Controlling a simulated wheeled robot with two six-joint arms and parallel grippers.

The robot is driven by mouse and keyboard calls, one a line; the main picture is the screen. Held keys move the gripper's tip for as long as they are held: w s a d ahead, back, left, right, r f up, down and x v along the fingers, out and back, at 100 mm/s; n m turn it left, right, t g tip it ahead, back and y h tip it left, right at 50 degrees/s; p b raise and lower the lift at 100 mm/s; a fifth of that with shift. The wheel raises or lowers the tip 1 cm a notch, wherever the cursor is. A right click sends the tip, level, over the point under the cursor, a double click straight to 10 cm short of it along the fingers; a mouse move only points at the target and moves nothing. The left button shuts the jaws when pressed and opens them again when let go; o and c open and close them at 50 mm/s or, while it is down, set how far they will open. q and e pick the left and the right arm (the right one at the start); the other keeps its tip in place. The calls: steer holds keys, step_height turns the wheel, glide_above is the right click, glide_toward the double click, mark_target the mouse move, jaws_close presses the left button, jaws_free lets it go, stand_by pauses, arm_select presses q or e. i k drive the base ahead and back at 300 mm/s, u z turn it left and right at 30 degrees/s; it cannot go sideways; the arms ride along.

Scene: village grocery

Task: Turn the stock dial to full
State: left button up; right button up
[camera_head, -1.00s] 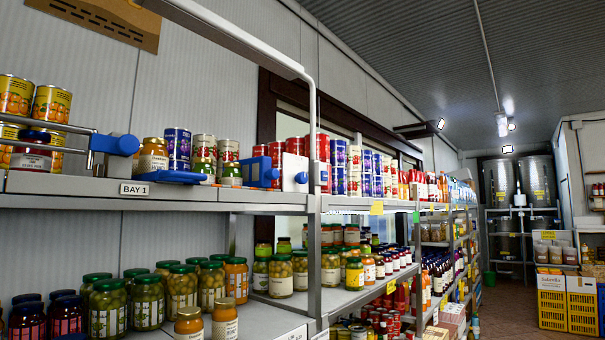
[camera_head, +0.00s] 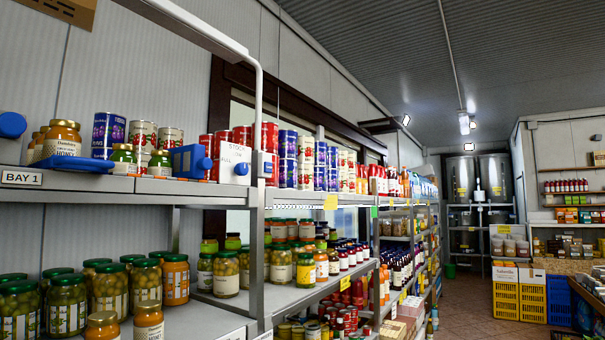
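A white panel (camera_head: 228,150) with small black lettering stands at the front right end of the top shelf, against the grey post. I can read "STOCK" and, lower down, "FULL". A round blue knob (camera_head: 241,168) sits at the panel's lower right, close to the post. It looks like the stock dial. I cannot make out a pointer or which mark it is set to. Neither of my grippers shows in this view, and nothing is seen touching the knob.
A blue block (camera_head: 190,161) stands left of the panel on the shelf edge. A honey jar (camera_head: 62,138) sits on a blue tray (camera_head: 75,164) above the "BAY 1" label (camera_head: 22,178). Cans and jars fill the shelves. The aisle floor (camera_head: 464,302) at right is clear.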

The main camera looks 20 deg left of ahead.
mark_target(241, 169)
steer(key=i, duration=1.4)
steer(key=u, duration=0.8)
